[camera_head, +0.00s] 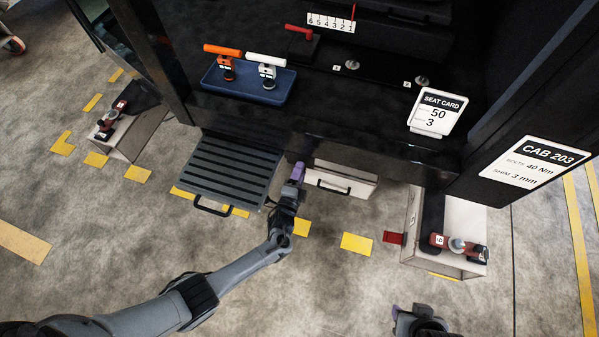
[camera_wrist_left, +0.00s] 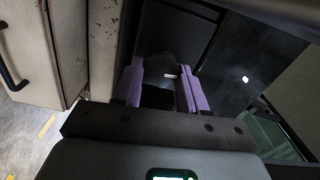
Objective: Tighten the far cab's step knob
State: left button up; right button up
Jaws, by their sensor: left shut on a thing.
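A dark cab with a ribbed black step (camera_head: 228,163) fills the upper part of the head view; its sign (camera_head: 534,165) reads CAB 203. My left gripper (camera_head: 298,172), with purple fingers, is at the cab's lower edge just right of the step. In the left wrist view its fingers (camera_wrist_left: 160,92) are shut on a dark piece between them, apparently the step knob, whose shape is mostly hidden.
A blue tray (camera_head: 248,84) holds an orange-handled and a white-handled tool. A seat card (camera_head: 437,111) stands at the deck's right. A pale drawer front (camera_head: 340,180) with a black handle is right of the gripper. Pale boxes (camera_head: 415,215) carry red clamps. Open floor lies in front.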

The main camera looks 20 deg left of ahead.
pick_arm(q)
jog(key=o, duration=1.1)
jog(key=shift+c, duration=0.2)
